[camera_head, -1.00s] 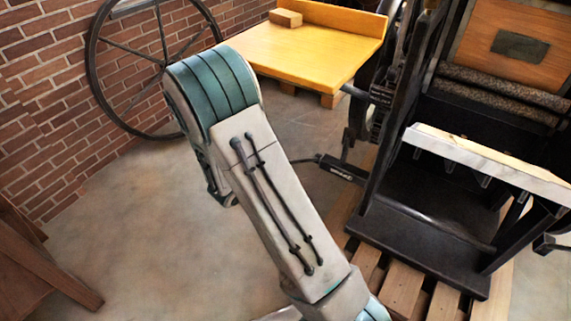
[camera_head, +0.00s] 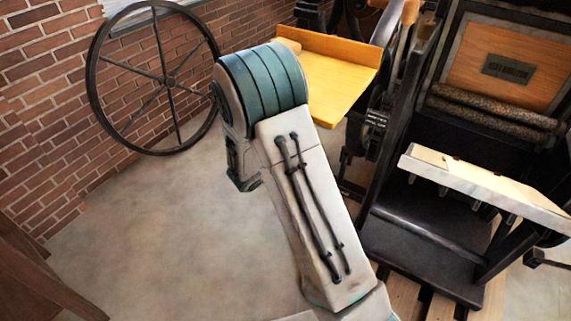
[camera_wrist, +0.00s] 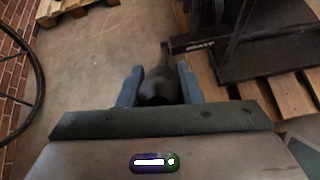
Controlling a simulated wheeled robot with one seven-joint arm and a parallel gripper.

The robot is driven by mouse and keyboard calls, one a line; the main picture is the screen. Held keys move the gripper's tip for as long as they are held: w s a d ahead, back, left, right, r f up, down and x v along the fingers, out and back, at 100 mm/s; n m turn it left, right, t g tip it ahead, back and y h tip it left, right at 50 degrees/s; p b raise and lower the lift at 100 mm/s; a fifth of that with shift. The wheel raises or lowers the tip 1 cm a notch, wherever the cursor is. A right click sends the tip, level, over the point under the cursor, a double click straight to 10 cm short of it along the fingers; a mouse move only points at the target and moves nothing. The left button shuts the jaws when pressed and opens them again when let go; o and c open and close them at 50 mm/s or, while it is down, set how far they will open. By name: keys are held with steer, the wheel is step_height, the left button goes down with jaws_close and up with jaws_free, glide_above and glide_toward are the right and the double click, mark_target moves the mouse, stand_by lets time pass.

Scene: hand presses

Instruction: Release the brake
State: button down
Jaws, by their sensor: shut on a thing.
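The brake lever (camera_wrist: 158,84) is a dark handle with a rounded end, seen in the wrist view. Its dark bar (camera_wrist: 190,44) runs to the upper right with small white lettering and meets the black press frame. My gripper (camera_wrist: 160,80) has its two blue-grey fingers on either side of the handle and is shut on it. In the head view my arm covers the gripper and most of the lever.
The black press (camera_head: 420,235) stands on wooden pallets (camera_head: 405,296) at right. A yellow wooden table (camera_head: 335,82) is behind my arm. A large spoked wheel (camera_head: 172,80) leans by the brick wall (camera_head: 50,110).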

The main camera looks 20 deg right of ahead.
steer(key=shift+w+d+r, duration=0.25)
steer(key=shift+r, duration=0.1)
steer(key=c, duration=1)
jaws_free()
steer(key=shift+d, duration=0.1)
steer(key=shift+f, duration=0.1)
steer(key=shift+s+a, duration=0.1)
steer(key=shift+a, duration=0.1)
steer(key=shift+s+a, duration=0.1)
steer(key=shift+a, duration=0.1)
steer(key=p+v, duration=0.2)
steer(key=v, duration=1.1)
steer(key=shift+s, duration=0.1)
steer(key=shift+r, duration=0.3)
